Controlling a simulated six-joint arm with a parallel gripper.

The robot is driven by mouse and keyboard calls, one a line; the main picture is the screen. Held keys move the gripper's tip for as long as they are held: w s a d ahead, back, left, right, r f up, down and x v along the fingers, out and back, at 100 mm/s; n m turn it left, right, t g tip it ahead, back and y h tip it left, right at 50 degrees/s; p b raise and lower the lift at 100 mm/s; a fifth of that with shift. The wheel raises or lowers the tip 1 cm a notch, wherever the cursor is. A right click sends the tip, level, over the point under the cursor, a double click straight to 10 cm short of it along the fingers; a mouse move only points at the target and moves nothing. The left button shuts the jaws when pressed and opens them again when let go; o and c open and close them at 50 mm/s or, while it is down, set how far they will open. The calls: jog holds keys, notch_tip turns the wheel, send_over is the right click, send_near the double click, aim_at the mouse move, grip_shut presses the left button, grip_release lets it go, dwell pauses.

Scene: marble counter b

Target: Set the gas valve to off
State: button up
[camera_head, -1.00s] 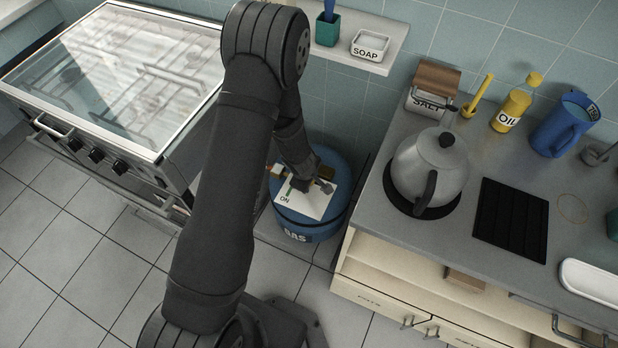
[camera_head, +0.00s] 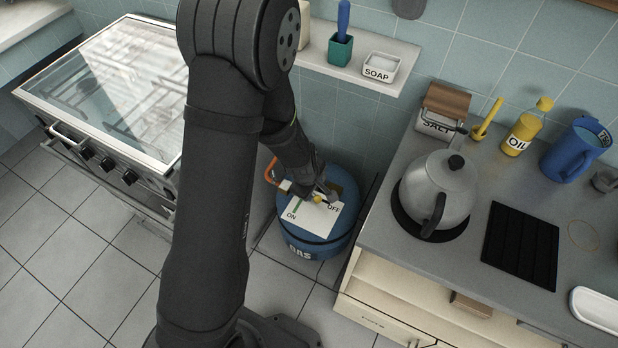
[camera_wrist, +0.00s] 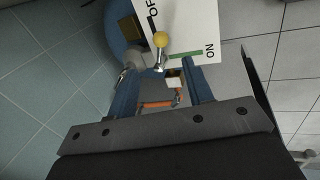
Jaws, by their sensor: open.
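The blue gas cylinder (camera_head: 313,247) stands on the floor between the stove and the counter. A white card (camera_head: 309,214) on its top reads ON at the left and OFF at the right, with a green mark by ON. The valve lever has a yellow ball end (camera_head: 317,198), also seen in the wrist view (camera_wrist: 160,40), where it lies between the green mark and the dark mark by OFF. My gripper (camera_head: 322,188) is over the cylinder top, hiding part of the valve. In the wrist view my gripper's fingers (camera_wrist: 160,72) are apart; I cannot tell whether they touch the lever.
An orange hose (camera_head: 270,171) is at the cylinder's left. The stove (camera_head: 110,95) with a glass lid is at the left. The counter (camera_head: 385,235) at the right holds a kettle (camera_head: 437,187) and an oil bottle (camera_head: 523,130). A soap shelf (camera_head: 345,68) is above the cylinder.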

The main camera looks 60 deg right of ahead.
jog(key=v, duration=0.6)
jog(key=shift+a+r, duration=0.15)
jog(key=shift+r, duration=0.2)
jog(key=shift+c, duration=0.5)
jog(key=shift+w+f, duration=0.1)
jog(key=c, duration=0.4)
jog(key=w+a+f+n+g, duration=0.1)
jog(key=w+a+f+n, duration=0.1)
jog(key=w+a+f+n+g, duration=0.1)
jog(key=w+a+f+n, duration=0.1)
jog(key=n, duration=0.1)
jog(key=shift+a+f+g+y, duration=0.35)
jog(key=shift+g+y, duration=0.05)
grip_shut()
jog(key=w+f+n+g+h, duration=0.2)
jog(key=w+n+h, duration=0.15)
jog(key=n, duration=0.25)
jog(key=x, duration=0.6)
jog(key=w+x, duration=0.1)
jog(key=x, duration=0.3)
jog(key=shift+a+f, duration=0.15)
jog(key=shift+f, duration=0.15)
jog(key=shift+s+d+f, duration=0.2)
jog(key=shift+s+d, duration=0.6)
jog(key=shift+d, duration=0.15)
jog(key=shift+s+d+f, duration=0.15)
jog(key=shift+s+d, duration=0.25)
jog(key=shift+d, duration=0.1)
